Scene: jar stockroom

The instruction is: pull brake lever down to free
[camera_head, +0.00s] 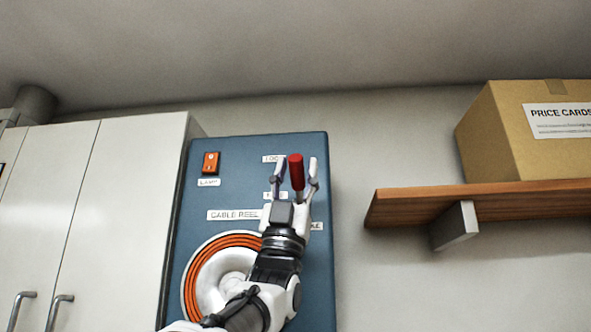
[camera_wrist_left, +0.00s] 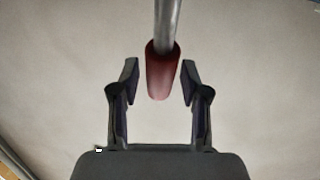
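The brake lever's red grip (camera_head: 296,172) stands near the top of the blue cable reel panel (camera_head: 257,150), beside a partly covered label. My left gripper (camera_head: 297,168) is open, with one finger on each side of the red grip. In the left wrist view the red grip (camera_wrist_left: 161,75) hangs from a grey metal rod (camera_wrist_left: 166,25), between the two open fingers (camera_wrist_left: 160,80). A gap shows on both sides, so the fingers do not touch it there. The lever's lower part is hidden behind my gripper in the head view. My right gripper is not in view.
An orange lamp switch (camera_head: 211,162) is at the panel's upper left. An orange cable reel (camera_head: 222,270) sits lower, partly behind my arm. White cabinets (camera_head: 120,210) stand at left. A wooden shelf (camera_head: 480,204) with a cardboard box (camera_head: 510,140) is at right.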

